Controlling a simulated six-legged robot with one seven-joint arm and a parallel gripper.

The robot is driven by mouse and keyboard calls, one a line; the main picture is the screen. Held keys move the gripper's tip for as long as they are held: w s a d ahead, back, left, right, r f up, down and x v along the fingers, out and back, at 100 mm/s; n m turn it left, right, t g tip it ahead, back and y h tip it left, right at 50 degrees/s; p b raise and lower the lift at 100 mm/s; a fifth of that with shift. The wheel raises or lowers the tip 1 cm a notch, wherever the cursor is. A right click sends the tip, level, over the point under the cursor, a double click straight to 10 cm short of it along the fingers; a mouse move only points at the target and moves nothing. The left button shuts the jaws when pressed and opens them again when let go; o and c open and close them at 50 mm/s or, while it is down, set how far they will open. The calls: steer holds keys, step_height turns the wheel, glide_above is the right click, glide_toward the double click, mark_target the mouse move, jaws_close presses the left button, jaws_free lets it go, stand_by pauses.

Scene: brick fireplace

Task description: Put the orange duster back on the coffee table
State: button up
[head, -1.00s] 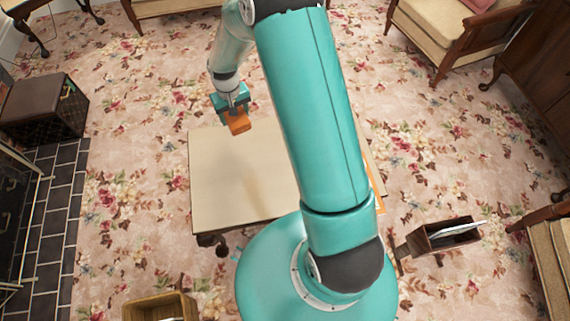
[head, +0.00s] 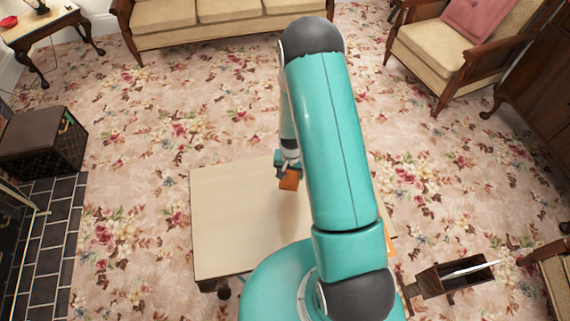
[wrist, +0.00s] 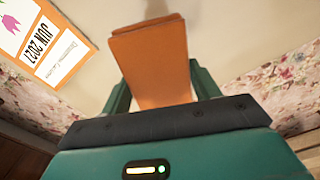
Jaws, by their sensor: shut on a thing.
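The orange duster (head: 289,181) is held in my gripper (head: 284,168), above the far part of the coffee table (head: 225,230). In the wrist view the duster (wrist: 155,65) is a flat-faced orange block standing out between the two teal fingers of my gripper (wrist: 155,85), with the pale tabletop (wrist: 215,30) beyond it. The coffee table has a plain beige top. My arm hides its right side. A gap between the duster and the tabletop cannot be measured from these frames.
An orange-edged printed card reading "JUN 2027" (wrist: 45,40) lies on the tabletop in the wrist view. A dark box (head: 42,142) stands at left, a sofa (head: 215,14) at the back, an armchair (head: 440,45) back right, and a magazine holder (head: 455,278) lower right. The left half of the tabletop is clear.

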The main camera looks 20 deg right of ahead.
steer(key=w+f, duration=0.1)
steer(key=w, duration=0.1)
steer(key=w+f, duration=0.1)
steer(key=w, duration=0.1)
steer(key=w+d+f, duration=0.1)
steer(key=w, duration=0.1)
steer(key=w+f, duration=0.1)
steer(key=f, duration=0.1)
steer(key=w+f, duration=0.1)
steer(key=w, duration=0.1)
steer(key=w+d+f, duration=0.1)
steer(key=w+f, duration=0.1)
steer(key=shift+f, duration=0.35)
steer(key=shift+w+f, duration=0.1)
steer(key=shift+f, duration=1.5)
steer(key=shift+f, duration=0.1)
steer(key=o, duration=0.9)
steer(key=shift+o, duration=0.2)
